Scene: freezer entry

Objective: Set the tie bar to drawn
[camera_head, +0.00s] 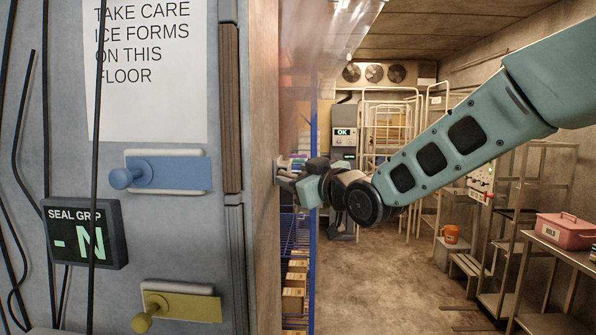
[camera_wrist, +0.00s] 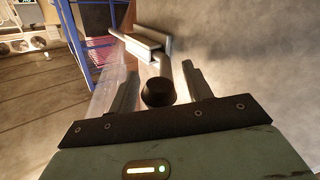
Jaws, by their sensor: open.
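A pale metal bar fitting (camera_wrist: 150,46) is mounted on the wall just beyond my fingertips in the wrist view; it looks like the tie bar. In the head view, a small part of a fitting (camera_head: 283,163) shows at the edge of the entry, mostly hidden by my gripper (camera_head: 284,180). My gripper (camera_wrist: 160,73) is open, its two fingers apart on either side of a dark tapered knob (camera_wrist: 158,92). I cannot tell whether the knob belongs to the bar or whether the fingers touch it. Clear curtain strips (camera_head: 300,60) hang above.
The left wall carries a blue lever (camera_head: 170,174), a yellow lever (camera_head: 180,305) and a SEAL GRP display (camera_head: 85,232) reading "-N". A blue rack (camera_head: 312,250) stands beyond the jamb. Shelves with a pink box (camera_head: 565,232) line the right. The middle floor is clear.

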